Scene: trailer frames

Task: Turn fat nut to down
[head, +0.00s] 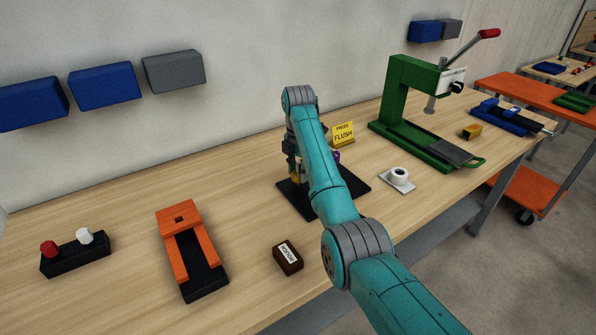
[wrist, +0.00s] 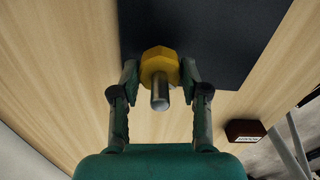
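The fat nut (wrist: 160,66) is a yellow hex nut around a grey metal stud (wrist: 160,94) in the wrist view. In the head view a small bit of yellow, likely the nut (head: 296,178), shows beside my arm above the black plate (head: 355,184). My gripper (wrist: 160,76) has one finger on each side of the nut, very close to its flats. I cannot tell whether both fingertips touch it. In the head view my arm hides most of the gripper and part of the plate.
A yellow "PRESS FLUSH" sign (head: 343,133) and a purple part (head: 336,157) are behind my arm. A brown labelled block (head: 288,257) and an orange fixture (head: 180,220) lie to the left. A white ring piece (head: 398,178) and a green press (head: 400,100) stand to the right.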

